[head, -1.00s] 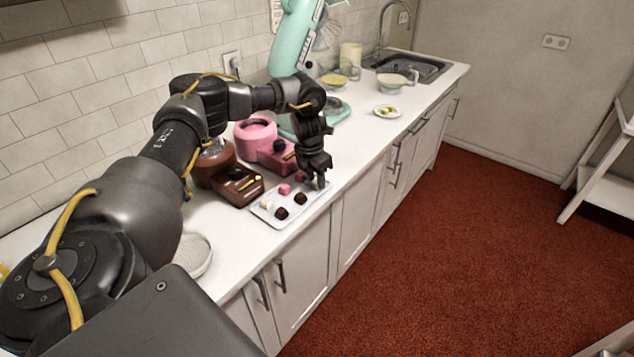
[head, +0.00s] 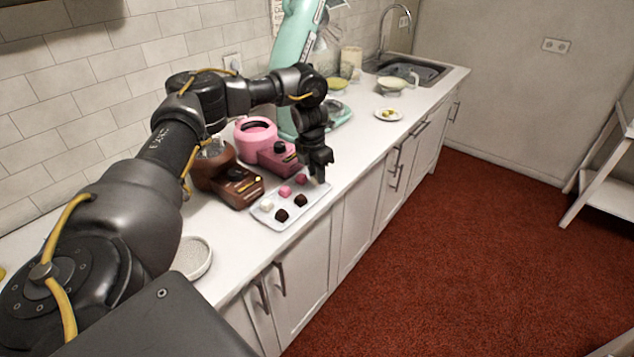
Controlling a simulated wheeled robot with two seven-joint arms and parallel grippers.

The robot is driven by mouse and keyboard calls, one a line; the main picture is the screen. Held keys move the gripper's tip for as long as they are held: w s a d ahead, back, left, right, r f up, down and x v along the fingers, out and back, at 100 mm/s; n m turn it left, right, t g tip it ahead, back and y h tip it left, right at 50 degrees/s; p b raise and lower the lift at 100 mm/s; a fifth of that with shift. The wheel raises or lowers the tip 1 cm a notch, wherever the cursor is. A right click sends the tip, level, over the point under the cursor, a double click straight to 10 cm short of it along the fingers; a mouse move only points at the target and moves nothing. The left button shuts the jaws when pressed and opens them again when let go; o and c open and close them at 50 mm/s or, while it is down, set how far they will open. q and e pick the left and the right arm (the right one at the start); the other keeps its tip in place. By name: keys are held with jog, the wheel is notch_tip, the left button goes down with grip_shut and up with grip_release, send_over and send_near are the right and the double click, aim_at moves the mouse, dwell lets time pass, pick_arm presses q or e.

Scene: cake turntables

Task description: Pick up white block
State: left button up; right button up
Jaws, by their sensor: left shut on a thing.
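Pink (head: 285,191), dark pink (head: 301,179) and dark brown (head: 281,215) blocks share the tray, with another brown block (head: 301,200). My left gripper (head: 318,181) points down at the tray's far right end, away from that white block. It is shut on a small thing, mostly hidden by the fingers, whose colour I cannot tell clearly. My right gripper is out of view.
A brown machine (head: 236,188) and a pink machine (head: 275,153) stand behind the tray, close to my left arm. A round white dish (head: 193,259) is at the near left. A small plate (head: 388,115) stands farther right, with clear counter before it.

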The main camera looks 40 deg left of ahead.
pick_arm(q)
jog(key=s+d+r+b, duration=0.1)
jog(key=s+d+r, duration=0.5)
jog(key=d+r, duration=0.4)
jog(key=d, duration=0.2)
jog(key=shift+d+r, duration=0.25)
jog(key=shift+d, duration=0.15)
jog(key=shift+f, duration=0.1)
